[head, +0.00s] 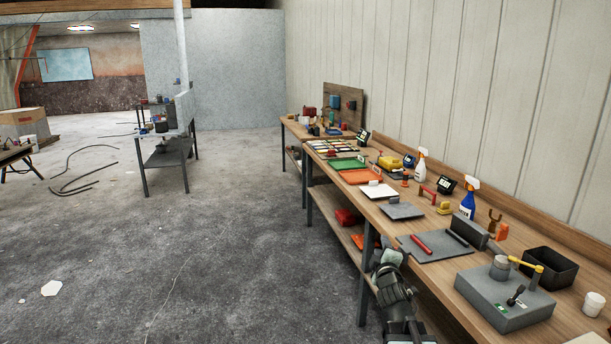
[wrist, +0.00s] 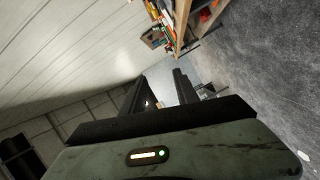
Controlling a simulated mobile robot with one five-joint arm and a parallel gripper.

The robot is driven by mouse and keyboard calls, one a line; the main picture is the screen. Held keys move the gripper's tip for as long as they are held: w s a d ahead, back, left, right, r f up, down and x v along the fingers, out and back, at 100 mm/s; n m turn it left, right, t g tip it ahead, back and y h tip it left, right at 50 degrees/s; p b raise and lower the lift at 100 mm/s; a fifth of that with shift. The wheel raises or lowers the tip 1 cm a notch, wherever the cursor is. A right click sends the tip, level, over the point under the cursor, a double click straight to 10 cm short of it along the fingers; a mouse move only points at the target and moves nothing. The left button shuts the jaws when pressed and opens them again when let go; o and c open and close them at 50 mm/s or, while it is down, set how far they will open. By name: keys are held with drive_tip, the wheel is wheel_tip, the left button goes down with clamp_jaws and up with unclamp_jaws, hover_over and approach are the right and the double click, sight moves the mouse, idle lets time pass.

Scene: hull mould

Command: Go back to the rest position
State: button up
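My gripper (wrist: 160,80) shows in the wrist view with its two dark fingers apart and no object visible between them. Behind the fingers is the green-grey gripper body with a small lit indicator. In the head view my arm (head: 396,292) is at the bottom, right of centre, beside the front edge of the long wooden workbench (head: 350,187). The fingertips cannot be made out clearly there. The wrist view is tilted, with the bench and its shelf at the top.
The bench holds a grey lever box (head: 505,300), a black bin (head: 549,268), a blue spray bottle (head: 467,205), a dark mat with a red tool (head: 421,244) and colored trays. Open concrete floor (head: 220,240) lies left. A small table (head: 168,156) and floor cables (head: 85,172) are farther off.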

drive_tip(key=s+a+f+m+g, duration=0.2)
drive_tip(key=s+f+m+g, duration=0.35)
drive_tip(key=f, duration=0.35)
drive_tip(key=s+a+f+m+g, duration=0.2)
drive_tip(key=s+f+m+g, duration=0.3)
drive_tip(key=f, duration=0.3)
drive_tip(key=s+a+f+m+g+y, duration=0.1)
drive_tip(key=s+f+g, duration=0.1)
drive_tip(key=s, duration=0.5)
drive_tip(key=s+a+f+m+g+y, duration=0.1)
drive_tip(key=s+a+f+g, duration=0.1)
drive_tip(key=s+g, duration=0.2)
drive_tip(key=s, duration=0.3)
drive_tip(key=shift+s+f+m, duration=0.3)
drive_tip(key=shift+s+m, duration=0.05)
drive_tip(key=shift+s, duration=0.05)
drive_tip(key=shift+g, duration=0.25)
